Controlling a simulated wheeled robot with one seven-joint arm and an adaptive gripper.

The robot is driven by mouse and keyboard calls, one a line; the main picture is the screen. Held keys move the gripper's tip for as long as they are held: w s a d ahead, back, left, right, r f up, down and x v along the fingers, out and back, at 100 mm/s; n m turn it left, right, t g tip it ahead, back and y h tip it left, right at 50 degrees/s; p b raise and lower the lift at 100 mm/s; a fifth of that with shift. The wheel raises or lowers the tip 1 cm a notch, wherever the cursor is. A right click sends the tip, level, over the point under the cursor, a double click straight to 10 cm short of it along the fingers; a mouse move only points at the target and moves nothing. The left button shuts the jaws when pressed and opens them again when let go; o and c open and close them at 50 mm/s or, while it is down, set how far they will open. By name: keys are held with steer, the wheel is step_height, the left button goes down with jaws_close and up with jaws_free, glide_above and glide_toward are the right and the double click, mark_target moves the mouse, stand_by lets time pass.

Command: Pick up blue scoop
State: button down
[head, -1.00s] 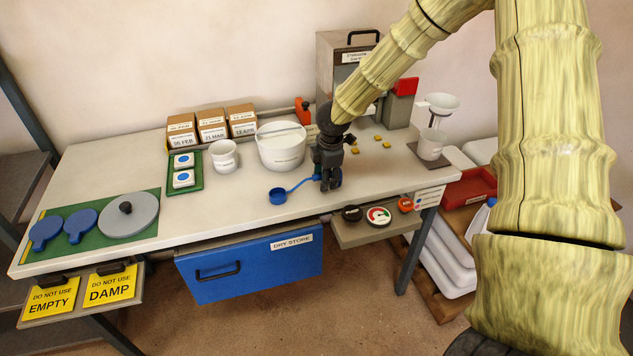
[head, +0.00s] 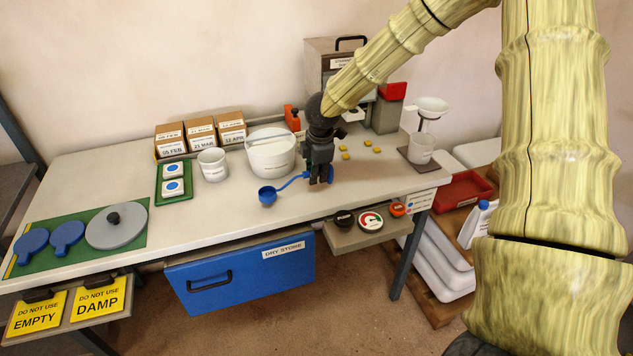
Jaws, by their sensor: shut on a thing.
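The blue scoop (head: 268,195) has a round bowl on the left and a thin handle running right to my gripper (head: 321,181). My gripper points down over the front part of the white table and is shut on the handle's right end. A bit of blue shows at the fingers' right side. The scoop looks to be just above the tabletop; I cannot tell whether its bowl touches it.
A large white tub (head: 270,158) stands just behind the scoop, with a white cup (head: 212,165) and green tray (head: 174,197) to its left. Yellow pieces (head: 345,156) lie right of my gripper. A blue drawer (head: 243,275) sits below the front edge.

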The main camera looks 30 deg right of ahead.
steer(key=s+a+b, duration=0.2)
steer(key=s+a, duration=0.1)
steer(key=s, duration=0.4)
steer(key=s+a+r+b, duration=0.1)
steer(key=s+a+b, duration=0.1)
steer(key=s, duration=0.6)
steer(key=shift+a+r, duration=0.3)
steer(key=shift+a, duration=0.2)
steer(key=c, duration=2)
jaws_free()
jaws_close()
